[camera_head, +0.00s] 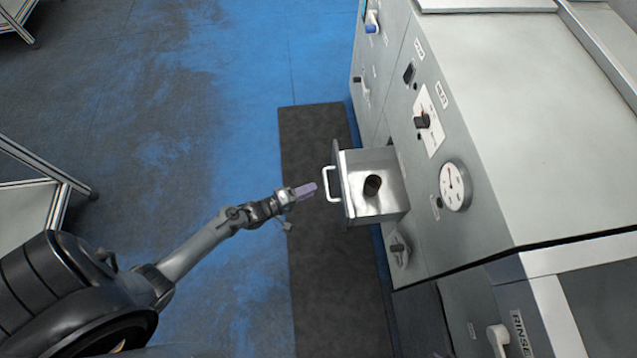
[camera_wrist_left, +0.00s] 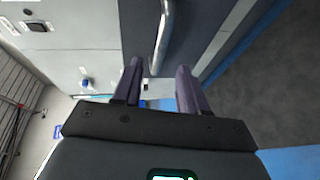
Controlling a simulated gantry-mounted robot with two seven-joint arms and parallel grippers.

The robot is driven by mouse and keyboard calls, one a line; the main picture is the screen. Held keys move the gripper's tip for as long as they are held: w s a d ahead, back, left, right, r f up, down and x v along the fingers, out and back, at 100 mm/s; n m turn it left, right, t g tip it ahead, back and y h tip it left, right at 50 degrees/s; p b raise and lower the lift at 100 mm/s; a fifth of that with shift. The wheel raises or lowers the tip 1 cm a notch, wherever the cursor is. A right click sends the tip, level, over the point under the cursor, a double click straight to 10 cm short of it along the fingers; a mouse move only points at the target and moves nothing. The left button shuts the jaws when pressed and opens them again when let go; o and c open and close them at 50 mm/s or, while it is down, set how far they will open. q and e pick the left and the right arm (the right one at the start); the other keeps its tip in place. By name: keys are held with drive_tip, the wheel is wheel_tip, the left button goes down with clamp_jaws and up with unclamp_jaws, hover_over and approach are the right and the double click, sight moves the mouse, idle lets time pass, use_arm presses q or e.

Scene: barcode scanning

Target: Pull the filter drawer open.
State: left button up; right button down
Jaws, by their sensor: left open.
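The filter drawer (camera_head: 389,203) is a metal box that sticks out of the grey machine's front in the head view, with a dark round thing (camera_head: 373,185) inside. Its white bar handle (camera_head: 329,184) faces my left gripper (camera_head: 306,191). The gripper is open, with purple fingers a short way left of the handle. I see no contact. The right gripper is out of view.
The machine's front (camera_head: 447,132) carries a dial gauge (camera_head: 454,186), a knob (camera_head: 422,121) and a lower valve handle (camera_head: 399,249). A dark mat (camera_head: 310,130) lies on the blue floor before it. A metal-framed table (camera_head: 30,205) stands at the left. The floor around the arm is clear.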

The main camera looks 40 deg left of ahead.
use_arm(q)
drive_tip(key=shift+p+v, duration=0.5)
drive_tip(key=shift+v, duration=1.3)
